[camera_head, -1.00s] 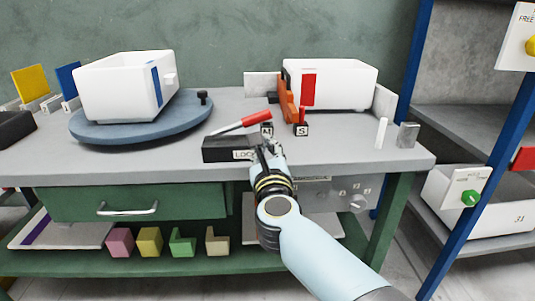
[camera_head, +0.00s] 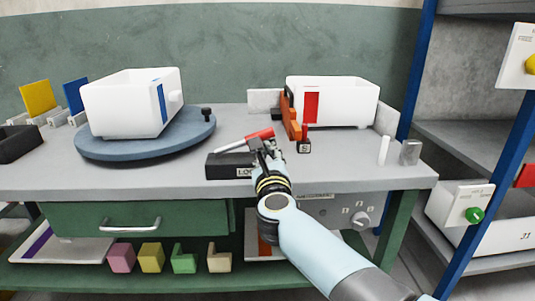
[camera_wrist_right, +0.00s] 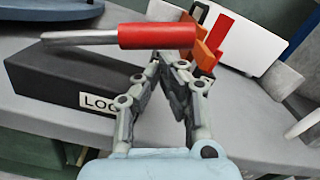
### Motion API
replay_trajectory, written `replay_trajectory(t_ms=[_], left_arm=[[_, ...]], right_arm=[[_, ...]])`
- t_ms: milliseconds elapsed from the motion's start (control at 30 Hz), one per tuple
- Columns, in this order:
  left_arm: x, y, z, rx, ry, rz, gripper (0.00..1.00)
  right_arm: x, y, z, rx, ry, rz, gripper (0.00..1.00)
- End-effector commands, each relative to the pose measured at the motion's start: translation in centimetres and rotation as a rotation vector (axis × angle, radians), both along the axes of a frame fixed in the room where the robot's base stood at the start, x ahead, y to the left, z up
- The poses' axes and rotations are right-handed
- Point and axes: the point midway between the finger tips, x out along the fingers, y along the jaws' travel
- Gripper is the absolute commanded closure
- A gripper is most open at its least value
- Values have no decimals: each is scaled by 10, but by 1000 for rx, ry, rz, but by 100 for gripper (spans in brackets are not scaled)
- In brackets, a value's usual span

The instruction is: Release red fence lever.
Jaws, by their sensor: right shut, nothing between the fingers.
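A lever with a red handle (camera_head: 259,134) and a metal rod (camera_head: 230,146) slants above a black block (camera_head: 222,169) on the bench's front part, its red end up and to the right. The block's label, starting "LOC", is partly covered. My right gripper (camera_head: 268,151) is shut and empty, with its tips close by the red handle. In the right wrist view the tips (camera_wrist_right: 166,64) are just below the red handle (camera_wrist_right: 157,36); I cannot tell whether they touch it. An orange fence (camera_head: 290,116) stands further back. My left gripper is not in view.
A white bin with a red stripe (camera_head: 345,101) stands behind the fence. A small block marked "S" (camera_head: 304,147) is right of my gripper. A white bin with a blue stripe (camera_head: 125,104) sits on a blue turntable (camera_head: 101,150) at left.

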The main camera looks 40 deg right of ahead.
Motion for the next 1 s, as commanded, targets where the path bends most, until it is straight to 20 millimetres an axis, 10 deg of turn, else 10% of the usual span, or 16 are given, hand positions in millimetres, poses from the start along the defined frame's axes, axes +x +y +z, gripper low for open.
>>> replay_trajectory(t_ms=[533,1000], left_arm=[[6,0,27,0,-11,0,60],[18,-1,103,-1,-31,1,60]], right_arm=[[1,2,21,-104,62,1,100],[8,13,70,-442,270,0,100]])
